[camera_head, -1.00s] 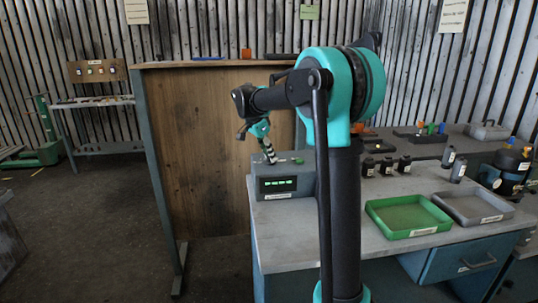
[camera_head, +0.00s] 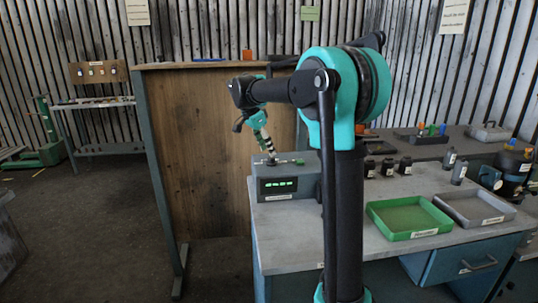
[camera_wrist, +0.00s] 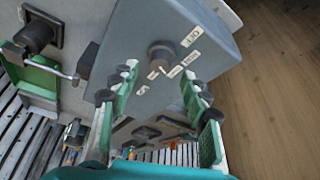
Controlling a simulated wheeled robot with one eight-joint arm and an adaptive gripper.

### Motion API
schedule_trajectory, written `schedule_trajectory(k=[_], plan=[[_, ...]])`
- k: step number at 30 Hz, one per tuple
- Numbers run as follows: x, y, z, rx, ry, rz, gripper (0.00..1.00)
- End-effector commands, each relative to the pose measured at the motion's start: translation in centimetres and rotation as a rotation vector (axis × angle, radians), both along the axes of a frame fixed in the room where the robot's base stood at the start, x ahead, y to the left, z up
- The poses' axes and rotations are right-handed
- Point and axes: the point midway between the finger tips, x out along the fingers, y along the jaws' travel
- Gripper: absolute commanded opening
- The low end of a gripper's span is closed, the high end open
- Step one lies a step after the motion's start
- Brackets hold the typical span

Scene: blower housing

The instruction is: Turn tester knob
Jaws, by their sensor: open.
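The tester is a grey box (camera_head: 268,190) with a lit green display, at the left end of the workbench. In the wrist view its grey panel (camera_wrist: 140,40) carries a dark round knob (camera_wrist: 161,53) with several white labels around it. My gripper (camera_wrist: 162,82) is open, with its green fingers spread to either side below the knob in the picture. The knob lies between the lines of the fingers, and I see no contact. In the head view my gripper (camera_head: 268,156) points down over the tester's top, and the knob there is too small to make out.
A black knob-like part (camera_wrist: 33,37) and a green clamp with a metal lever (camera_wrist: 50,72) sit at the left in the wrist view. On the bench stand a green tray (camera_head: 410,233), a grey tray (camera_head: 470,222) and several dark bottles. A wooden panel (camera_head: 205,150) rises behind the tester.

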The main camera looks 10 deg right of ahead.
Motion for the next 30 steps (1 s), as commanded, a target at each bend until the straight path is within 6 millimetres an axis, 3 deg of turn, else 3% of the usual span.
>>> schedule_trajectory(k=[6,12,30], plan=[[-0.7,1.7,4.2,0.0,-0.001,0.001,0.47],[-1.1,2.7,6.7,0.0,-0.001,0.0,0.47],[-1.2,2.9,7.5,0.0,-0.001,0.0,0.47]])
